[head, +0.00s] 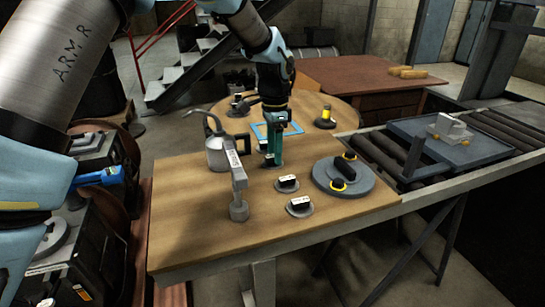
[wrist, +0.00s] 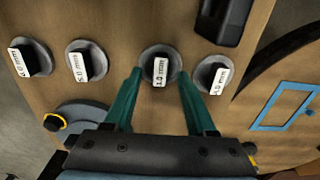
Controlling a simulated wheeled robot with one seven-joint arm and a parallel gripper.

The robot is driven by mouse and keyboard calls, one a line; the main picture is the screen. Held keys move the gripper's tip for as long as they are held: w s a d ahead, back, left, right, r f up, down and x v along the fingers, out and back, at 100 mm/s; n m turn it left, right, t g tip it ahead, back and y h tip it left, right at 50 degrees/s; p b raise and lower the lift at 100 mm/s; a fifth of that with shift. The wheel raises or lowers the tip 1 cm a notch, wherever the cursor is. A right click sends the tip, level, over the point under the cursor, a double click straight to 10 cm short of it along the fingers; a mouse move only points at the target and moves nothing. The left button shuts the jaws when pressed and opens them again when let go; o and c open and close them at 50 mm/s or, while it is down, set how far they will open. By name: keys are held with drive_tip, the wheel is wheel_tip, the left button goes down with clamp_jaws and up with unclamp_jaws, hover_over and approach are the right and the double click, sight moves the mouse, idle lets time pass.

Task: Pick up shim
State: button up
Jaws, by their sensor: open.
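Several shims lie in a row on the wooden table (head: 200,240), each a grey disc with a black block and a white label. My gripper (head: 271,164) is open and pointing down over the row. In the wrist view its teal fingers (wrist: 160,76) stand on either side of a shim labelled 3.0 mm or similar (wrist: 160,50), apart from its block. A second shim (wrist: 215,75) lies to its right; others lie to its left (wrist: 85,60) (wrist: 30,60). Two shims show clearly in the head view (head: 287,183) (head: 299,207). My gripper hides the shim under it there.
A blue frame (head: 276,130) lies behind. A roller conveyor (head: 490,125) runs at right.

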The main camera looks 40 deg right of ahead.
drive_tip(key=shift+f, duration=0.55)
clamp_jaws()
